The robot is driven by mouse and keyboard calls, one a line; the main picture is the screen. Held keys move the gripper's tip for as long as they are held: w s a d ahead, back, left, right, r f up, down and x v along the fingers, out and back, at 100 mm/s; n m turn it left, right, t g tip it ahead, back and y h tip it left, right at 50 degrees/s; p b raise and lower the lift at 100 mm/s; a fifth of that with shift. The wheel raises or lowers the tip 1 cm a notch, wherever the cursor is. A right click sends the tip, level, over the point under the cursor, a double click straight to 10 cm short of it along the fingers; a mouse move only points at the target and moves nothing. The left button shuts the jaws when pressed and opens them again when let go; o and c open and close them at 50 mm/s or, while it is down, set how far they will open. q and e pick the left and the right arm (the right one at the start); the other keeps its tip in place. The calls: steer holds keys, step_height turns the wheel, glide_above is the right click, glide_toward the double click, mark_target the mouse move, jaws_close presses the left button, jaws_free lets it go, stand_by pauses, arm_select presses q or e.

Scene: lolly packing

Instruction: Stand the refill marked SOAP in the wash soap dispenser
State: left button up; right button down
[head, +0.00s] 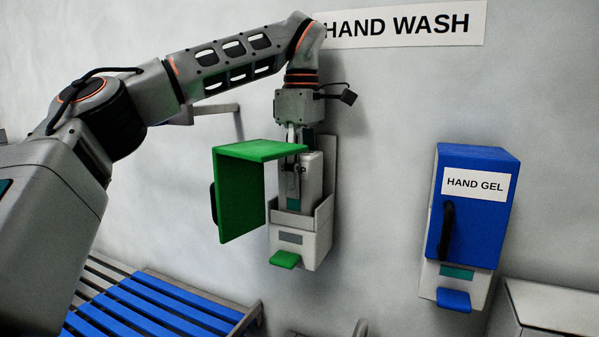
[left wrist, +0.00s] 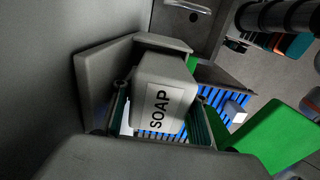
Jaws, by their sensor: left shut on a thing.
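The wash soap dispenser (head: 301,247) hangs on the wall below the HAND WASH sign in the head view, its green door (head: 240,195) swung open to the left. The light grey refill (head: 314,180) stands about upright in front of the back plate. Its lower end is hidden behind the cup's front wall; I cannot tell whether it rests on the bottom. The refill's SOAP label faces the left wrist view (left wrist: 160,105). My left gripper (head: 297,190) comes down from above and is shut on the refill, a finger on either side. My right gripper is not in view.
A closed blue HAND GEL dispenser (head: 472,205) hangs to the right. A blue slatted bench (head: 150,305) is at the lower left, and a grey cabinet (head: 555,308) at the lower right. The open green door stands close left of my gripper.

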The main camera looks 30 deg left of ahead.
arm_select(q)
steer(key=shift+w+a+f, duration=0.15)
steer(key=shift+f, duration=0.35)
steer(key=o, duration=1.7)
steer(key=r, duration=0.8)
steer(key=shift+s+r, duration=0.15)
steer(key=shift+s, duration=0.05)
steer(key=shift+r, duration=0.2)
steer(key=shift+s+f, duration=0.1)
